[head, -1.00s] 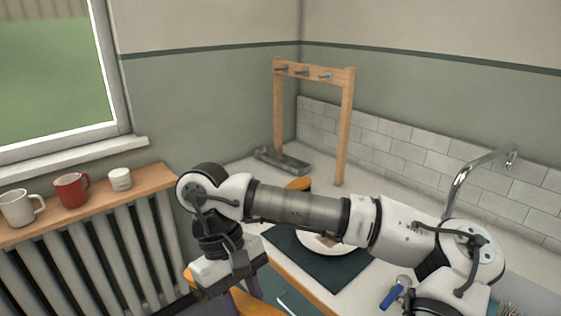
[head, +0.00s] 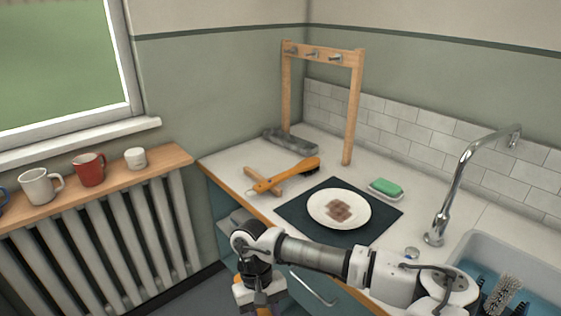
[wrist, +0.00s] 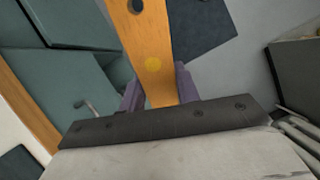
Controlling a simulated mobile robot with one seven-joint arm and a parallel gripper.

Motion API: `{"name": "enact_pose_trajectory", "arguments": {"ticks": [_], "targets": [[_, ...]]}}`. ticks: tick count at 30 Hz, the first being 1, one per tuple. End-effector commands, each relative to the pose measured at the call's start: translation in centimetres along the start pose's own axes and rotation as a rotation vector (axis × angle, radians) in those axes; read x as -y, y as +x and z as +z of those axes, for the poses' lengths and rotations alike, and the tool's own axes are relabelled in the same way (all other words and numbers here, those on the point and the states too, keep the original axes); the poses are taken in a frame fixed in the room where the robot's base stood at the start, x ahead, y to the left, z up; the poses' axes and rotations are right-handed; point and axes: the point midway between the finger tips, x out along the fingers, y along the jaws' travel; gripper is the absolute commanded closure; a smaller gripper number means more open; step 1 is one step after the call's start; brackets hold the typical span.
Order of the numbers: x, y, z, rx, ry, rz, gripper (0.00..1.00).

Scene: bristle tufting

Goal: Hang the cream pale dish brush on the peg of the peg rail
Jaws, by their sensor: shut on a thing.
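The peg rail (head: 350,58) is a wooden frame standing at the back of the counter, with three metal pegs along its top bar. My gripper (wrist: 160,92) is low in front of the counter, away from the rail. It is shut on a flat orange wooden handle (wrist: 150,40), which has a hole near its far part and a yellow dot. Bristles on the held piece do not show, so I cannot tell whether it is the cream pale brush. Another orange-handled tool (head: 290,176) lies across a wooden piece on the counter.
A white plate (head: 320,209) with a brown stain lies on a dark mat (head: 378,228). A green sponge (head: 386,187) lies behind it. A grey tray (head: 290,141) lies by the rail's left post. The tap (head: 455,195) and sink (head: 530,262) are right. Mugs (head: 88,169) line the left shelf.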

Motion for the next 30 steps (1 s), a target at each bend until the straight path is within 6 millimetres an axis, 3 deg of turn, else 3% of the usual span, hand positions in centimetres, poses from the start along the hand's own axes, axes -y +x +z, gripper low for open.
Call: {"name": "enact_pose_trajectory", "arguments": {"ticks": [1, 6, 10, 15, 18, 30], "targets": [[-0.7, 2.6, -1.6, 0.006, 0.045, -0.021, 0.95], [-2.8, 10.8, -7.1, 0.005, 0.188, -0.077, 0.95], [-4.0, 15.6, -10.4, 0.002, 0.273, -0.112, 0.95], [-5.2, 20.0, -13.3, 0.000, 0.350, -0.145, 0.95], [-5.7, 21.9, -14.7, 0.000, 0.385, -0.161, 0.95], [-5.5, 21.6, -14.6, -0.002, 0.378, -0.165, 0.95]]}}
